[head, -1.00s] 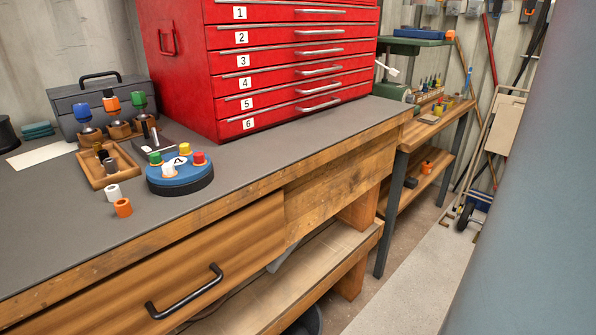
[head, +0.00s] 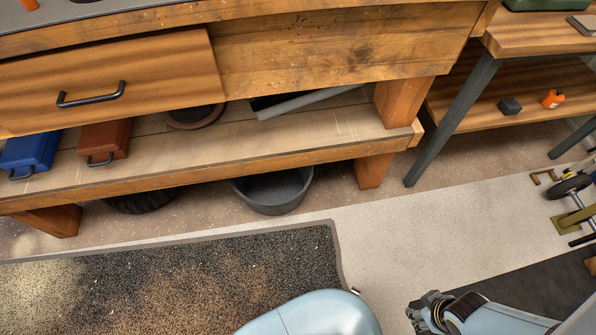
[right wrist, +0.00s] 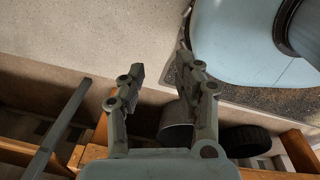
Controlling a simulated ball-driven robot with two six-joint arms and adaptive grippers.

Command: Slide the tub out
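The grey round tub (head: 273,190) stands on the floor under the bench's lower shelf. Its front sticks out a little past the shelf edge, and its back is hidden beneath the shelf. My right gripper (head: 428,312) is low in the head view, out over the light floor, well to the front and right of the tub and apart from it. In the right wrist view its two fingers (right wrist: 158,70) are spread with nothing between them. The tub (right wrist: 174,126) shows there beyond the fingers, partly covered by one of them. My left gripper is in neither current view.
A dark tyre (head: 141,201) lies under the shelf left of the tub. A bench leg (head: 373,171) stands to its right. The lower shelf (head: 200,165) holds a blue box (head: 30,152) and a red box (head: 105,140). A speckled mat (head: 200,285) lies in front; bare floor is to its right.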

